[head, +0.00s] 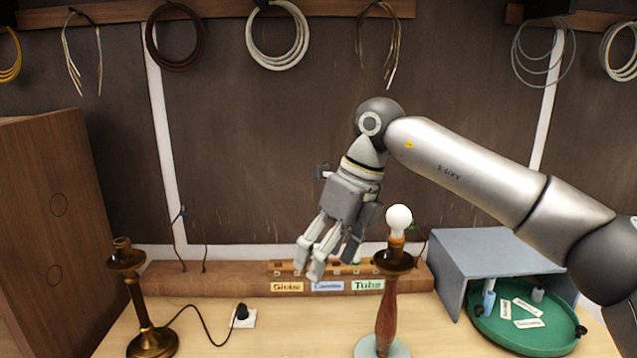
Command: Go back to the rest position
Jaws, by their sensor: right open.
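My right gripper (328,262) hangs in front of the wall, pointing down and a little left. Its fingers are apart and nothing shows between them. It is left of a lamp (386,310) with a reddish-brown stem, which stands upright with a white bulb (399,218) on top. A brass lamp (139,305) without a bulb stands at the left, its cord running to a black plug (242,311) on a white plate. My left gripper is out of view.
A wooden rack (225,280) with labels for bulb types runs along the back. A grey shelter (470,258) and a green tray (490,327) with white cards stand at the right. A tall wooden cabinet (55,230) is at the left. Cable coils (277,62) hang above.

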